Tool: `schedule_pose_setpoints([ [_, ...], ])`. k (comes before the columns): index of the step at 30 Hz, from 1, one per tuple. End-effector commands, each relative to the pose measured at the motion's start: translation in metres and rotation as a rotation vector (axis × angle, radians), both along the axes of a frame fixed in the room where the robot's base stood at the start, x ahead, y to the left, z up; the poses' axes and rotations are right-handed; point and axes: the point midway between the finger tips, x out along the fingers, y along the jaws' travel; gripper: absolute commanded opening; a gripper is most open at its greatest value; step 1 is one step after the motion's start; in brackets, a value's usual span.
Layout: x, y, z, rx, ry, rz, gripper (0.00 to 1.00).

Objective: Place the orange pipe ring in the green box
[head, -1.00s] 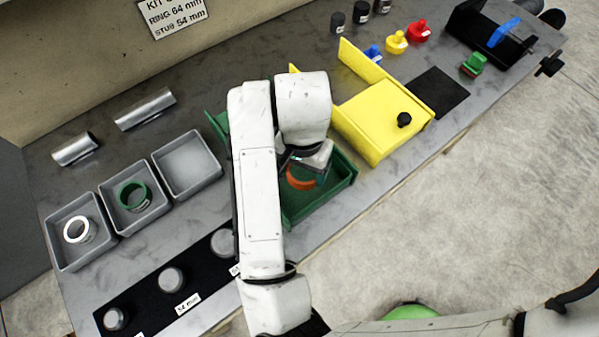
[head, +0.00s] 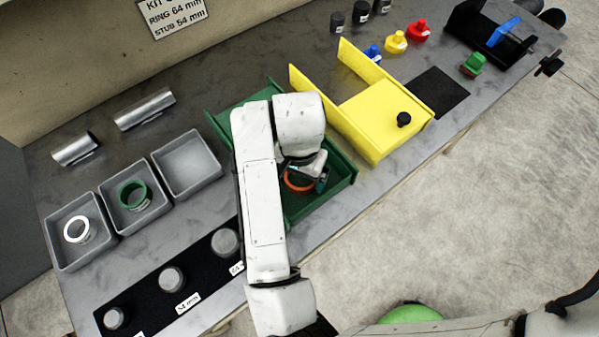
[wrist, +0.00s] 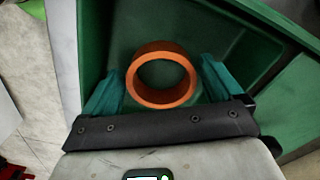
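The orange pipe ring (head: 297,183) is inside the green box (head: 345,172), below my gripper, and partly hidden by it in the head view. In the wrist view the ring (wrist: 143,94) shows its round opening, with the green floor of the box (wrist: 215,32) behind it. My gripper (wrist: 163,78) is open: its two teal fingers stand on either side of the ring, with a narrow gap on each side. My gripper (head: 306,178) is low over the box in the head view. Whether the ring rests fully on the floor is hard to tell.
Left of my arm stand grey trays (head: 187,166), one with a green ring (head: 133,194), one with a white ring (head: 77,229). A black strip (head: 143,300) holds grey stubs. A yellow box (head: 377,125) stands close right of the green box.

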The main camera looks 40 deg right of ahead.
Motion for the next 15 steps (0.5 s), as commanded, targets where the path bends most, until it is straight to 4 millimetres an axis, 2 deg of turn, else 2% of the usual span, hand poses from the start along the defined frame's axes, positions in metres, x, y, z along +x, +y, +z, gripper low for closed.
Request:
schedule_pose_setpoints([
  [10, 0.000, 0.000, 0.002, 0.000, 0.000, 0.000, 1.00],
  [15, 0.001, 0.000, 0.017, 0.001, -0.003, 0.000, 1.00],
])
